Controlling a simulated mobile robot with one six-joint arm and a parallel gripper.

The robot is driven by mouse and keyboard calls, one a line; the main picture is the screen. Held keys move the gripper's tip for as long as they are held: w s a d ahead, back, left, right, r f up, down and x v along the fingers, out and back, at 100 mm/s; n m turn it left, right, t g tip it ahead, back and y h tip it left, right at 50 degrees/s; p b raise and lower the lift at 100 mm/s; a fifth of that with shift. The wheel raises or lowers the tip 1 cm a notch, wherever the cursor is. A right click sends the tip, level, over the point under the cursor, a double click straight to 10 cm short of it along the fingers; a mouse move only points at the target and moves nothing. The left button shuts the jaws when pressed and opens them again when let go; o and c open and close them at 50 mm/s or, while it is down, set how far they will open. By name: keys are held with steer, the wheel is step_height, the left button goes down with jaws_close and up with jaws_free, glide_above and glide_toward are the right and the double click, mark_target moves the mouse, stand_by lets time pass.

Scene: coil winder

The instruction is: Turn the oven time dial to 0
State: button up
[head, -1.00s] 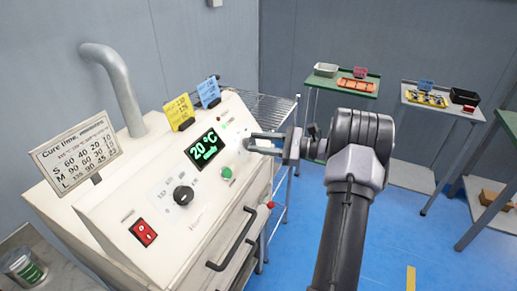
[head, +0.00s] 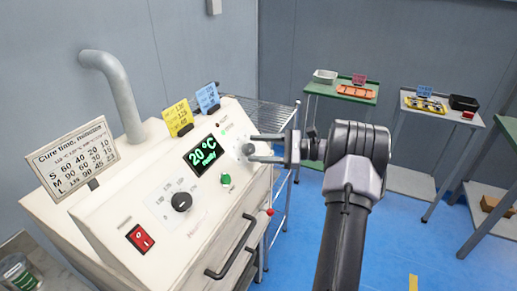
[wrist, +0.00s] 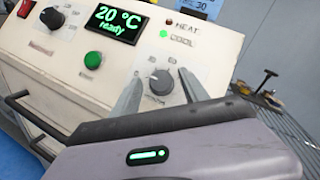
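My gripper (wrist: 160,74) is open, with one finger on each side of this dial; a gap shows on both sides. In the head view my gripper (head: 254,148) reaches the panel from the right. Whether the fingertips touch the panel cannot be told. The oven display (head: 203,154) reads 20 °C, ready. The COOL lamp (wrist: 163,34) is lit green.
A second, black dial (head: 181,201), a green button (head: 226,180) and a red switch (head: 140,238) sit on the same panel. The oven door handle (head: 232,250) juts out below. A cure time sign (head: 72,155) stands on the left. A wire rack (head: 275,112) stands behind.

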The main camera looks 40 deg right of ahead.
steer(key=f+p+v, duration=0.1)
steer(key=p+v, duration=0.3)
steer(key=v, duration=1.3)
steer(key=shift+s+d+r+p, duration=0.2)
steer(key=shift+r+p, duration=0.2)
steer(key=shift+r, duration=0.15)
steer(key=shift+w, duration=0.1)
steer(key=w+a+r+n+g+h, duration=0.1)
steer(key=w+a+r+n+g, duration=0.15)
steer(key=a, duration=0.75)
steer(key=w+a+r+n+g+h, duration=0.1)
steer(key=w+a+r+n+g, duration=0.2)
steer(key=a, duration=0.6)
steer(key=w+a+r+n+g+h, duration=0.1)
steer(key=a+r+n+g, duration=0.3)
steer(key=a, duration=0.6)
steer(key=s+a+f+n+t+h, duration=0.1)
steer(key=s+a+n+h, duration=0.5)
steer(key=s+a, duration=1.1)
steer(key=shift+s+a+n+t, duration=0.15)
steer(key=shift+a+n+t, duration=0.5)
steer(key=shift+n, duration=0.4)
